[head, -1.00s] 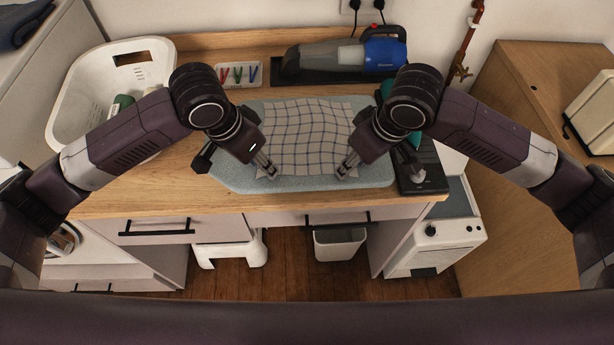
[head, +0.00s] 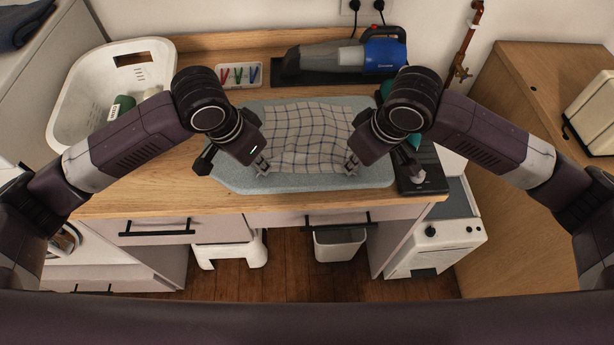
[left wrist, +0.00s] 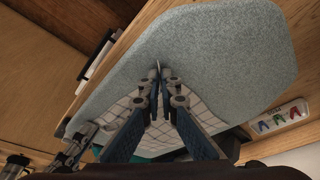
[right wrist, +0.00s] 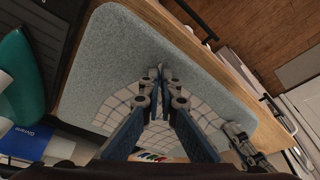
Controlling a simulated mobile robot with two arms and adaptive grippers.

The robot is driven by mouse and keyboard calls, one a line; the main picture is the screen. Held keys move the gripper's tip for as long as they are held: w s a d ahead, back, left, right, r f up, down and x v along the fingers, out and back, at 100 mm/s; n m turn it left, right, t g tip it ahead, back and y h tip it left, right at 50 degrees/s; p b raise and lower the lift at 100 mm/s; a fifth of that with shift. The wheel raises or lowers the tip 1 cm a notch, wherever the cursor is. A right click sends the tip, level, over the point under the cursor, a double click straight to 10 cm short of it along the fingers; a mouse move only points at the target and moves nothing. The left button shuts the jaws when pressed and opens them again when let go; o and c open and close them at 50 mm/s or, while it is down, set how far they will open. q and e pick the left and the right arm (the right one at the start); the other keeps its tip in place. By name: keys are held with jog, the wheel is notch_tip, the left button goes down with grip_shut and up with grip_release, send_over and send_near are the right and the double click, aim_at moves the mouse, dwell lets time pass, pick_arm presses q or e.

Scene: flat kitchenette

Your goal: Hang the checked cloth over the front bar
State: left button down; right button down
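The checked cloth (head: 305,130), white with dark blue lines, lies on a grey-blue padded board (head: 235,179) on the counter. Its near edge is raised and rumpled between my grippers. My left gripper (head: 262,164) is shut on the cloth's near left corner; the pinched tip shows in the left wrist view (left wrist: 158,74). My right gripper (head: 351,164) is shut on the near right corner, also seen in the right wrist view (right wrist: 160,74). Black bar handles sit on the counter's front, one on the right drawer (head: 337,219); I cannot tell whether one is the front bar.
A white laundry basket (head: 80,85) stands at the left. A tray of coloured pegs (head: 238,75) and a handheld vacuum (head: 345,55) are at the back. A green iron and black base stand right of the board. A white bin (head: 339,244) is below the counter.

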jog(key=shift+d, duration=0.1)
dwell(0.6)
